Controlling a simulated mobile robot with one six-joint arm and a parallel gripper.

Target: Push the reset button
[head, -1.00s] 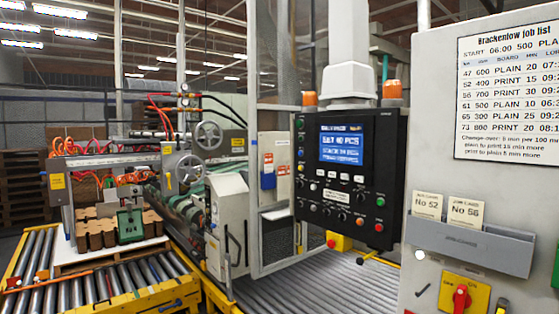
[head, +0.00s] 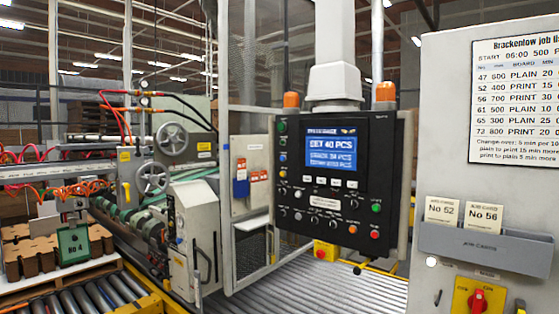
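A black control panel (head: 288,239) hangs from a grey column in the middle of the head view, above a roller conveyor. Its blue screen (head: 331,154) reads a set count of 40 PCS. Below the screen is a row of pale buttons (head: 322,181), with black knobs and small buttons under them. A green button (head: 376,208), a red button (head: 375,234) and an orange button (head: 352,229) sit at the lower right. Coloured lamps or buttons, one blue (head: 283,158), run down the left edge. The labels are too small to tell which is reset. My gripper is not in view.
A grey cabinet (head: 437,130) with a job list (head: 520,100), a card holder (head: 485,246) and a red rotary switch (head: 478,300) stands at the right. A yellow box with a red button (head: 325,251) is below the panel. Roller conveyor (head: 300,285) fills the foreground.

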